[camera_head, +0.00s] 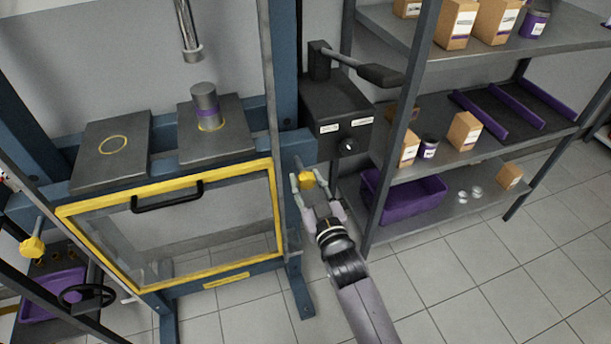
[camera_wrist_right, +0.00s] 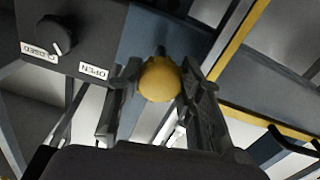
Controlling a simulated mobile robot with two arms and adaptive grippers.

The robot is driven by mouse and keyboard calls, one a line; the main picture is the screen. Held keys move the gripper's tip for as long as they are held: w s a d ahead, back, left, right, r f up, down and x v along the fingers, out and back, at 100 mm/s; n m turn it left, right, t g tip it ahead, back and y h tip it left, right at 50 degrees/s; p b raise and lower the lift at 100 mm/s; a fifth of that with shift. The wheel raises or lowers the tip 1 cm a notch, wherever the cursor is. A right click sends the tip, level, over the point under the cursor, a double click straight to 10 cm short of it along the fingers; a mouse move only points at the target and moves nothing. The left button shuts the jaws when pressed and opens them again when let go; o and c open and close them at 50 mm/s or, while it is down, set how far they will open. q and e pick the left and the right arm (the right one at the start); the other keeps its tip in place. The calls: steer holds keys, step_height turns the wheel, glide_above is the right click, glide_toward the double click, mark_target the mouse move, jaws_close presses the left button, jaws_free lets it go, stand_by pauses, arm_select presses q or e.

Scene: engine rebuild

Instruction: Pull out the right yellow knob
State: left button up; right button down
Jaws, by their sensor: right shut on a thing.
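The right yellow knob (camera_head: 306,180) sits on the blue frame of the press, just right of the yellow-edged guard. My right gripper (camera_head: 308,184) is shut on it, with one finger on each side. In the right wrist view the knob (camera_wrist_right: 160,80) shows as a round yellow ball between the two fingers (camera_wrist_right: 158,92). How far the knob stands out from the frame cannot be told. A second yellow knob (camera_head: 33,247) is at the far left of the press. My left gripper is not in view.
The guard (camera_head: 170,283) with its black handle (camera_head: 167,196) is left of my gripper. A dark control box (camera_head: 338,112) with a lever and an open/closed dial is above. A shelf rack with a purple bin (camera_head: 404,196) and boxes stands close on the right. Floor in front is clear.

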steer(key=c, duration=1.4)
jaws_free()
steer(key=shift+s, duration=0.1)
steer(key=shift+o, duration=0.2)
steer(key=v, duration=1.2)
